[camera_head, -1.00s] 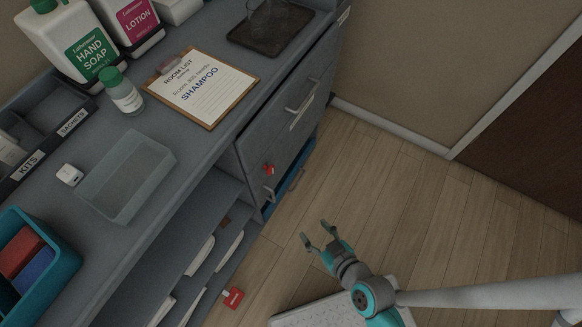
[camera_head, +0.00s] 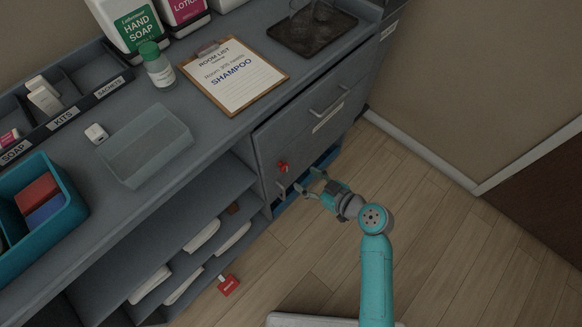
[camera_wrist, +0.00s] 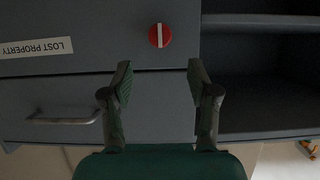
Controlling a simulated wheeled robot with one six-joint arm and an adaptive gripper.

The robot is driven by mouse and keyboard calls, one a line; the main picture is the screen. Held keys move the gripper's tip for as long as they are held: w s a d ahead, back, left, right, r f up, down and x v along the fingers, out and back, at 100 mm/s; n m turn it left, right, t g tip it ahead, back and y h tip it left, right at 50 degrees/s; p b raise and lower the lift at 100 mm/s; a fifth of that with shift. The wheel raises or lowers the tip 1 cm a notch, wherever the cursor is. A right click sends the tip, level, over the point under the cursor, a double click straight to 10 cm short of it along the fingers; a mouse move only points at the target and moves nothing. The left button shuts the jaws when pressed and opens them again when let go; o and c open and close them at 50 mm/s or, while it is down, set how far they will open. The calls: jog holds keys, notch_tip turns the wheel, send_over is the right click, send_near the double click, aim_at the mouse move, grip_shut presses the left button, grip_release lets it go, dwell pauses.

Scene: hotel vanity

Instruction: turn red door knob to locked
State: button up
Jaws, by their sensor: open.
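The red knob (camera_head: 283,166) is on the grey cabinet front, at the left end of a drawer face. In the wrist view the knob (camera_wrist: 160,36) is round and red with a pale bar running up and down the picture. My gripper (camera_head: 300,180) is just below and to the right of it in the head view. In the wrist view my gripper (camera_wrist: 160,75) has its two fingers spread wide, with nothing between them. The knob lies beyond the fingertips, roughly centred between them, and looks apart from them.
A "LOST PROPERTY" label (camera_wrist: 36,47) is beside the knob. A drawer handle (camera_wrist: 64,117) sits near the left finger. Open shelves (camera_head: 200,235) lie left of the knob. The floor (camera_head: 430,240) at right is clear.

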aim_at(286, 168)
jog(key=x, duration=0.9)
jog(key=shift+w+a+f, duration=0.15)
jog(key=shift+a, duration=0.05)
jog(key=c, duration=1.1)
